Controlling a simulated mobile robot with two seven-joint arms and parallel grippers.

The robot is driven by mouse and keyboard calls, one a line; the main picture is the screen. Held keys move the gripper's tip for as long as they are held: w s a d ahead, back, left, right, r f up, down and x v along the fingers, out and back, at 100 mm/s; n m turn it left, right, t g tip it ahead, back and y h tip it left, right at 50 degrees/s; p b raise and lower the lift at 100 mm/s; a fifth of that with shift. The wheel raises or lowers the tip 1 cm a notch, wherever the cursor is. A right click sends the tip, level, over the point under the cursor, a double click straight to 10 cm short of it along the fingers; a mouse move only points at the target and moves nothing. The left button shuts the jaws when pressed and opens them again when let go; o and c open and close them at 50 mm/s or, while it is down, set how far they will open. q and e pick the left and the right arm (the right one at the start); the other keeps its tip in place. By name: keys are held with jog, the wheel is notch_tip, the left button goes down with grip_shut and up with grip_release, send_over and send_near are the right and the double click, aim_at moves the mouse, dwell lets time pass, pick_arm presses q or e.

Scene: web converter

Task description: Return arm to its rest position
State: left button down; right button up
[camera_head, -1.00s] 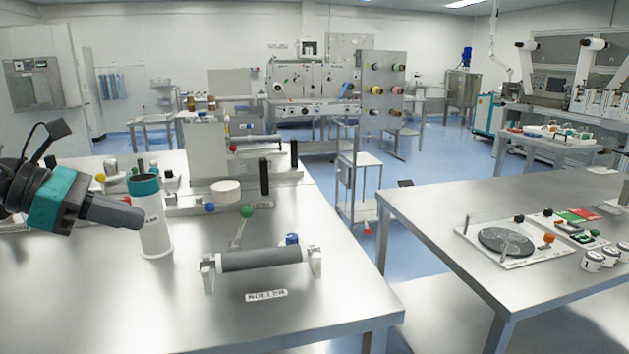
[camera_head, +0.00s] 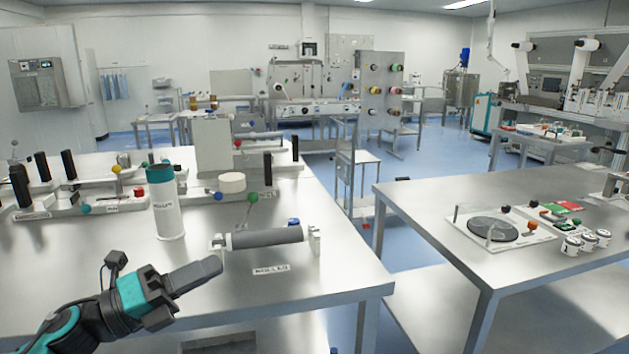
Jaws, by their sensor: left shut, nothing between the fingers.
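My left gripper (camera_head: 207,270) is dark with a teal band. It comes in from the lower left in the head view, and its fingers are shut and empty. The fingertips appear in front of the left end of the grey roller (camera_head: 266,237), which lies in white end supports on the near steel table. The gripper looks apart from the roller, though the exact gap is hard to judge. My right gripper is not in view.
A white cylinder with a teal cap (camera_head: 167,205) stands upright left of the roller. Fixtures with black posts and coloured knobs (camera_head: 85,209) fill the table's back left. The right table (camera_head: 412,205) holds a round dark plate (camera_head: 492,229) and several white jars. The floor between the tables is blue.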

pick_arm(q)
jog(key=s+a+f+n+t+y, duration=0.1)
jog(key=s+f+n+t+y, duration=0.15)
jog(key=f+n+y, duration=0.6)
jog(key=s+a+f+n+t+y, duration=0.1)
jog(key=s+f+n+t+y, duration=0.2)
jog(key=f+n, duration=0.9)
jog(key=s+f+n+g+y, duration=0.4)
jog(key=s+f+n+g, duration=0.1)
jog(key=s+f+n, duration=0.7)
jog(key=shift+s+d+f+n, duration=0.15)
jog(key=shift+s+d+n, duration=0.2)
jog(key=shift+s+n, duration=0.3)
